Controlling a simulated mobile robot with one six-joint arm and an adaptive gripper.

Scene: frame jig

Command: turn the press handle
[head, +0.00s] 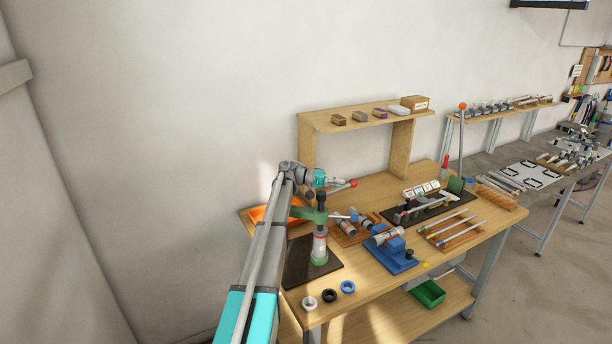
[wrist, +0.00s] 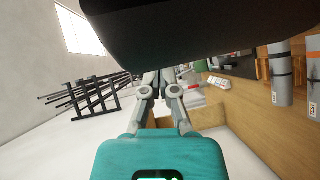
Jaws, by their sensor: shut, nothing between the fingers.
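The press (head: 319,247) stands on a dark base plate at the left of the workbench, with a green foot, a pale labelled body and a dark top. The press handle (head: 353,183) shows as a red knob on a thin lever, at the upper right of the press. My gripper (wrist: 160,78) is shut and empty, its grey fingers together in the wrist view. In the head view its teal body is just left of the red knob, above the press. Its fingertips are hard to make out there, and I cannot tell whether they touch the lever.
A large dark shape (wrist: 180,30) covers the top of the wrist view. An orange tray (head: 262,214) lies left of the press. Three rings (head: 329,295) lie at the front edge. A blue fixture (head: 391,255) and a wooden shelf (head: 365,117) stand right and behind.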

